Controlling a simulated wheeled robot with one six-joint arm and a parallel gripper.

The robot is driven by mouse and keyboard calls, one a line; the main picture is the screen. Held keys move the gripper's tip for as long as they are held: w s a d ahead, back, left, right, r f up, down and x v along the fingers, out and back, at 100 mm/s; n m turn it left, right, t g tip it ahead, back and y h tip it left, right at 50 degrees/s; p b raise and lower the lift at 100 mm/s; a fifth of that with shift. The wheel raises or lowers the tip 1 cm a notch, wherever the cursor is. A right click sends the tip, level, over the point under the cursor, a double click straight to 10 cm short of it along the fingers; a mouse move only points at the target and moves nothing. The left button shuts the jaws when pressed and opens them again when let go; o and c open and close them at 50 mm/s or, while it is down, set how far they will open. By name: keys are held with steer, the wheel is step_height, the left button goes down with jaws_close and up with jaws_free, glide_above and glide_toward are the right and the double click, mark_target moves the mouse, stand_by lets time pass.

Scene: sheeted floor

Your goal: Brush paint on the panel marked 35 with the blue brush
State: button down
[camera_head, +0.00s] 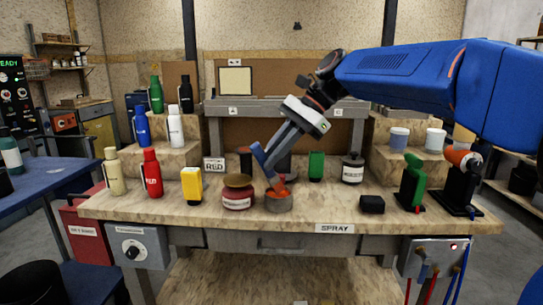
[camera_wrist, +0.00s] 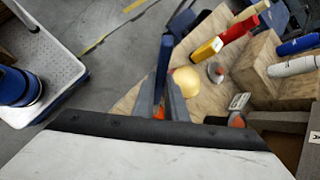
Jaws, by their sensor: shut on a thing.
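My gripper (camera_head: 272,163) reaches down from the right over the front middle of the bench and is shut on the blue brush (camera_head: 261,155). The brush is tilted, and its orange-red tip meets the paint in a small grey cup (camera_head: 278,205). I cannot tell how deep the tip is. In the wrist view, my gripper (camera_wrist: 166,100) shows with the blue brush (camera_wrist: 164,58) along it. A framed pale panel (camera_head: 235,80) stands at the back of the bench. No number 35 is readable in either view.
A dark red jar (camera_head: 237,193) stands close left of the cup, with a yellow can (camera_head: 191,186) beyond it. A small black block (camera_head: 372,204) and a green-handled tool (camera_head: 411,183) stand to the right. The SPRAY-labelled bench front (camera_head: 334,228) is clear. Several bottles stand left.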

steer(key=shift+r, duration=3.5)
